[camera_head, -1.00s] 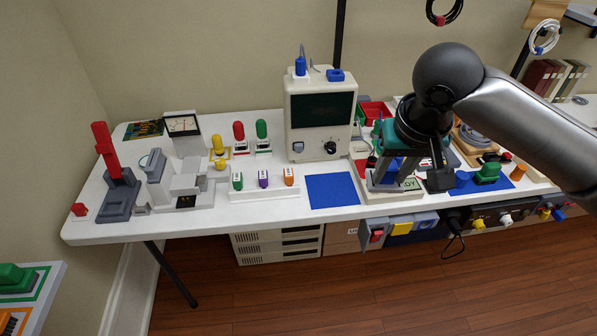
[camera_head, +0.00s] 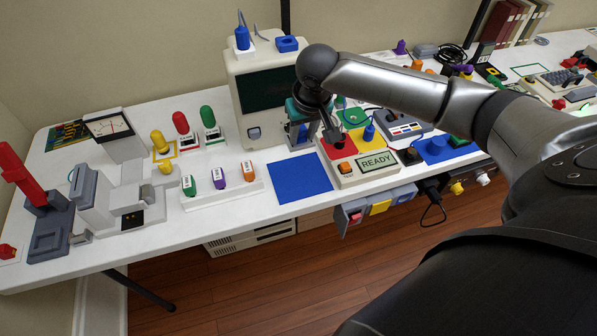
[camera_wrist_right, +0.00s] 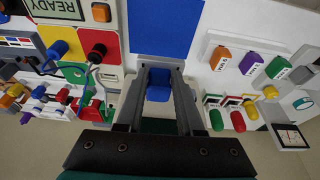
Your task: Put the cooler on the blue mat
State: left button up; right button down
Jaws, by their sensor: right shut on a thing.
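The blue mat (camera_head: 299,178) lies flat and bare on the white table, in front of the monitor. It also shows at the top of the right wrist view (camera_wrist_right: 165,28). My right gripper (camera_head: 300,138) is shut on a small blue thing, which I take to be the cooler (camera_wrist_right: 158,88). In the head view the fingers and arm mostly hide it. The gripper points down just behind the mat's far right part, between the monitor and the READY panel. I cannot tell its exact height over the table. My left gripper is not in view.
The READY panel (camera_head: 372,165) stands right of the mat. A white rack with green, purple and orange pieces (camera_head: 224,193) stands left of it. The monitor (camera_head: 246,115) rises behind. The table's front edge lies close before the mat.

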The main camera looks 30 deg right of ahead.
notch_tip(320, 180, down, 9)
jog(key=shift+w+f+b, duration=0.1)
jog(key=shift+f+b, duration=0.1)
jog(key=shift+b, duration=0.95)
notch_tip(320, 180, down, 4)
jog(key=shift+f+b, duration=0.1)
jog(key=shift+b, duration=0.6)
jog(key=c, duration=0.5)
grip_release()
jog(key=shift+c, duration=0.2)
jog(key=p+v, duration=0.4)
jog(key=v, duration=0.8)
